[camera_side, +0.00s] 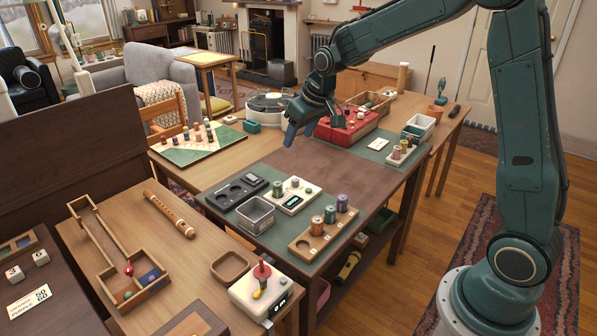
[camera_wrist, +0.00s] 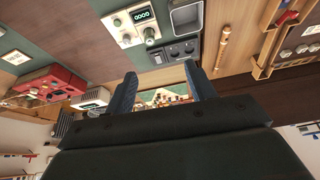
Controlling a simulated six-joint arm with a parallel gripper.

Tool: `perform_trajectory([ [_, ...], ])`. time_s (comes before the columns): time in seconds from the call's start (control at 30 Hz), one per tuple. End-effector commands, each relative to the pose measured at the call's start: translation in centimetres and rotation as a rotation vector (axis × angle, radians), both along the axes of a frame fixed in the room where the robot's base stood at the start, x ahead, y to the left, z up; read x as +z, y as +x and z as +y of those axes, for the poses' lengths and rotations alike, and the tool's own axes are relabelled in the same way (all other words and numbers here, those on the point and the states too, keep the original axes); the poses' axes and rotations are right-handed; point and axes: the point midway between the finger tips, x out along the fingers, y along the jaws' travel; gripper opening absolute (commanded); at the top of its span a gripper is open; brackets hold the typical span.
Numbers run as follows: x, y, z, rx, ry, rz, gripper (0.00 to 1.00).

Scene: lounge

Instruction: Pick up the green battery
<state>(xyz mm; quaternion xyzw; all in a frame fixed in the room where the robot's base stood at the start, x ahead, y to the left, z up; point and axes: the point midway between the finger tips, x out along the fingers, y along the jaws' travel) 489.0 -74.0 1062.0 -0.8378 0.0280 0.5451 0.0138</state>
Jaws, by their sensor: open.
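Several small upright cylinders look like batteries. A green one (camera_side: 277,189) stands at the left end of a white meter (camera_side: 301,202) with a green display. Another greenish one (camera_side: 330,214) stands in a wooden holder (camera_side: 303,246), between a copper one (camera_side: 317,226) and a purple one (camera_side: 342,203). I cannot tell which is the task's battery. My gripper (camera_side: 298,133) is open and empty, above the table's far part, beyond the meter. In the wrist view, my gripper's fingers (camera_wrist: 160,88) are spread, with the meter (camera_wrist: 127,29) above them in the picture.
A dark tray with round wells (camera_side: 222,203) and a grey bin (camera_side: 245,220) lie left of the meter. A red case (camera_side: 340,135) stands right of my gripper. A board with several pieces (camera_side: 180,155) lies far left. The brown table strip (camera_side: 300,160) is clear.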

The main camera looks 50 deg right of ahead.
Motion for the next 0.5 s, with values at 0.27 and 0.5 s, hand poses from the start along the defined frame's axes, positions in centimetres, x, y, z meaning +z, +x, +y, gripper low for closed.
perform_trajectory([
  [0.27,-6.3,4.7,-2.5,-0.015,0.005,0.019,0.55],
  [0.5,-10.5,7.1,-4.1,-0.023,0.008,0.022,0.55],
])
